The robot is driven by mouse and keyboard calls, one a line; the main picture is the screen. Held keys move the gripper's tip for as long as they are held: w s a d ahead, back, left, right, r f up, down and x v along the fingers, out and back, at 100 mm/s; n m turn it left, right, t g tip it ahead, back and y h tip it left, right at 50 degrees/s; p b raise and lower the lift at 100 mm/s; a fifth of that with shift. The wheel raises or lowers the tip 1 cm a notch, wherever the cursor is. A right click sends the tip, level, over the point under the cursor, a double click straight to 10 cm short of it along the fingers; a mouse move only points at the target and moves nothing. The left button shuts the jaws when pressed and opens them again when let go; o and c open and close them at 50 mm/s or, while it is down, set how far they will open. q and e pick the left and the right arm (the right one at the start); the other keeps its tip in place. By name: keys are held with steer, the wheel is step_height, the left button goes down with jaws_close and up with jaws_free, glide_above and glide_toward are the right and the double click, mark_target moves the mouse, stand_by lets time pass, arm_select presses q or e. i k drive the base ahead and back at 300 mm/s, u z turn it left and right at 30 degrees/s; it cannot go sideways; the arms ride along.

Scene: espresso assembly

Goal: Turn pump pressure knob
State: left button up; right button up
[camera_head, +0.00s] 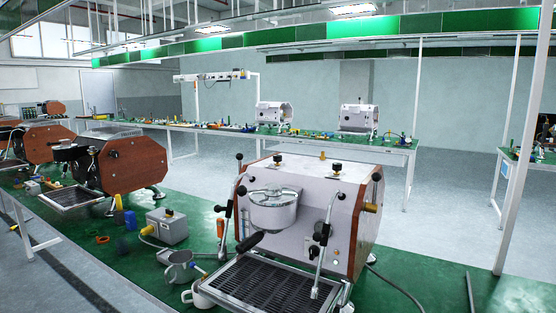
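A white espresso machine (306,222) with wooden side panels stands on the green bench at the centre right. Its front has a round metal group head (273,207), a black-handled portafilter (250,242), levers and small dark knobs. A small grey metal box (166,227) stands left of the machine, with a small black knob (169,212) on top and a yellow fitting at its left side. I cannot tell for certain which knob is the pump pressure knob. Neither of my grippers shows in this view.
A metal pitcher (181,267) and a cup (198,294) stand close to the left of the drip tray (266,280). Other wood-sided machines (121,163) stand further left.

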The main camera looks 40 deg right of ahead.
mark_target(336, 167)
steer(key=u, duration=0.55)
steer(key=i, duration=0.75)
steer(key=z, duration=1.5)
